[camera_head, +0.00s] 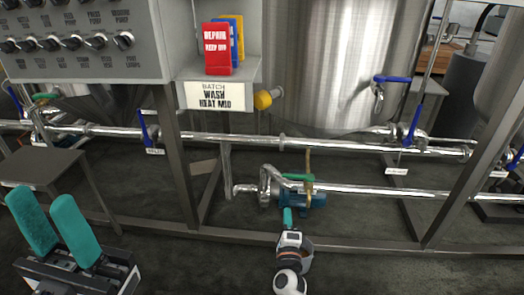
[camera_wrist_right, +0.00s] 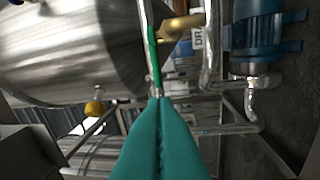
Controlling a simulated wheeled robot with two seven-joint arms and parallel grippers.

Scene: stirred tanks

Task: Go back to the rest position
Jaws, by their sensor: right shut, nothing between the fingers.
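My left gripper (camera_head: 42,200) is at the lower left of the head view. Its two teal fingers stand apart with nothing between them. My right gripper (camera_head: 287,217) is at the lower middle of the head view, in front of the blue pump (camera_head: 312,200). In the right wrist view its teal fingers (camera_wrist_right: 160,105) are pressed together and empty. Their tips appear close to the lower end of a green valve handle (camera_wrist_right: 153,55), which also shows in the head view (camera_head: 297,177). I cannot tell whether they touch it.
A steel frame with a bottom rail (camera_head: 365,245) and horizontal pipes (camera_head: 400,192) crosses in front of me. A control panel (camera_head: 80,45) is at upper left, with red, blue and yellow tags (camera_head: 217,48) beside it. A steel tank (camera_head: 330,60) stands behind. A small table (camera_head: 40,167) is at left.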

